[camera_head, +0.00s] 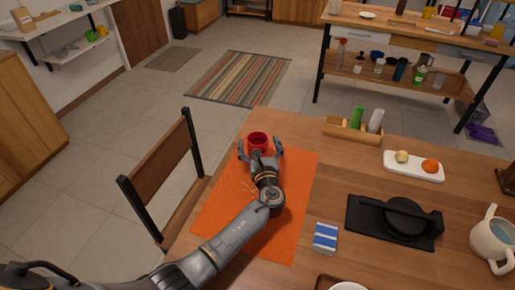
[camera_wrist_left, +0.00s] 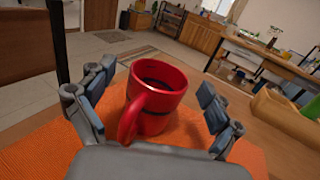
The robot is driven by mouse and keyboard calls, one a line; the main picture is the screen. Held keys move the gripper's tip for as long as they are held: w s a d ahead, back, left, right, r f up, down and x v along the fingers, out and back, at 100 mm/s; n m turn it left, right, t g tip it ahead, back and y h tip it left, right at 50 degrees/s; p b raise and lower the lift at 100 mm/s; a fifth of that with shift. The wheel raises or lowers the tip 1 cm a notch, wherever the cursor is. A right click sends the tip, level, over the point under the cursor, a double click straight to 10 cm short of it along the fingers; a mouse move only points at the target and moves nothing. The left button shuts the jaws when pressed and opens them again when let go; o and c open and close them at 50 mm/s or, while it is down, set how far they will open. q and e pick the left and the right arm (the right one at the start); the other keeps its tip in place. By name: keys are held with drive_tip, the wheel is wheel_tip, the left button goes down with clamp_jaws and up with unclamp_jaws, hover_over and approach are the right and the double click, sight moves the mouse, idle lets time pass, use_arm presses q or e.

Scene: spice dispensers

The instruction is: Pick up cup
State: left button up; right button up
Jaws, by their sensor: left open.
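A red cup (camera_head: 258,141) stands upright at the far end of an orange placemat (camera_head: 222,209) on the wooden table. My left gripper (camera_head: 260,152) is open around the cup, with one finger on each side. In the left wrist view gaps show between the fingers of the left gripper (camera_wrist_left: 150,103) and the cup's sides. My right gripper is not in view.
A wooden caddy (camera_head: 352,130) with dispensers stands right of the placemat. A chair (camera_head: 160,175) stands against the table's left side.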

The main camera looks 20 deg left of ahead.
use_arm(q)
drive_tip(key=shift+c, duration=0.4)
drive_tip(key=c, duration=1.4)
drive_tip(key=shift+r, duration=0.1)
